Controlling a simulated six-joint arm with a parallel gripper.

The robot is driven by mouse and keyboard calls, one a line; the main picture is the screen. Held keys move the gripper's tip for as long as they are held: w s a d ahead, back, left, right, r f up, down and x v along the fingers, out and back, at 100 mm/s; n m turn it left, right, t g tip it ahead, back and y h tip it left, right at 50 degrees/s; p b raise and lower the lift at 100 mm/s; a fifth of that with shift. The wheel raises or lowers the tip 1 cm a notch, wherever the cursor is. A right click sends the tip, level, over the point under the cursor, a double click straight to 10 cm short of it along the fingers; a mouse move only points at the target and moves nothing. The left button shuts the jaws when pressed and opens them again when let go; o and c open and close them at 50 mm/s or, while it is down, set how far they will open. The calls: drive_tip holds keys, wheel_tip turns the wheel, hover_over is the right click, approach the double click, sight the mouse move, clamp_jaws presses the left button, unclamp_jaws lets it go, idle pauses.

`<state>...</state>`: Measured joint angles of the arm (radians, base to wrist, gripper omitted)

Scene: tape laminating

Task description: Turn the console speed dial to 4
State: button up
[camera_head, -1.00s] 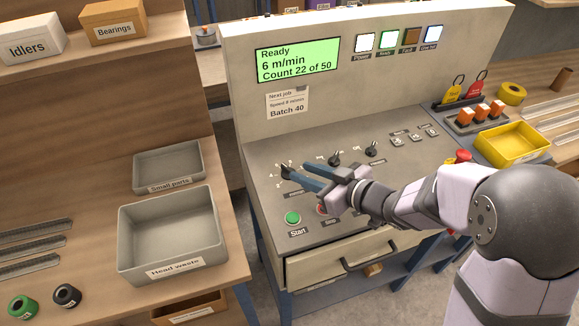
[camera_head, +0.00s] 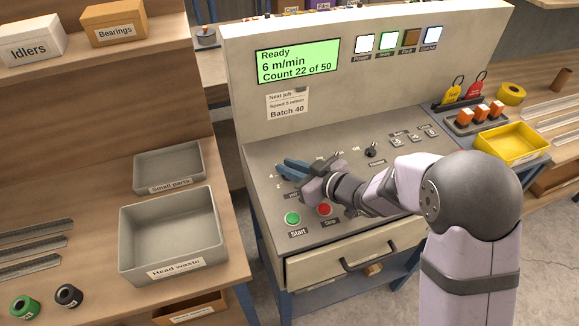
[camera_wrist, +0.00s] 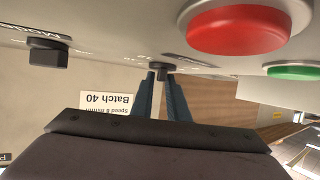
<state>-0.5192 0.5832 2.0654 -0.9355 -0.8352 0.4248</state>
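The console (camera_head: 262,150) has a sloped panel with a small dark speed dial at its left. My gripper (camera_head: 283,167) reaches over the panel's left part from the right, and its blue fingers hide the dial in the head view. In the wrist view my gripper (camera_wrist: 161,78) has a fingertip on each side of the small dark dial (camera_wrist: 161,71), with no clear gap to it, so it looks shut on it. The dial's pointer and number marks cannot be read. The green display (camera_head: 297,61) reads "Ready, 6 m/min, Count 22 of 50".
The red Stop button (camera_head: 324,209) lies just below my gripper, and the green Start button (camera_head: 292,218) is left of it. Another dark knob (camera_head: 371,150) is to the right. A job note (camera_head: 287,103) reads "Batch 40". A grey head waste tray (camera_head: 172,235) stands left.

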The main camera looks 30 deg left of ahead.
clamp_jaws()
drive_tip(key=shift+w+r+n+g+p, duration=0.1)
drive_tip(key=shift+r+n+g+p, duration=0.2)
drive_tip(key=shift+p, duration=0.55)
drive_tip(key=shift+f+n+g+p, duration=0.15)
drive_tip(key=shift+n+g+p, duration=0.25)
drive_tip(key=shift+g+p, duration=0.1)
drive_tip(key=shift+f+y, duration=0.1)
drive_tip(key=shift+y, duration=0.2)
drive_tip(key=o, duration=0.5)
unclamp_jaws()
drive_tip(key=shift+d, duration=0.1)
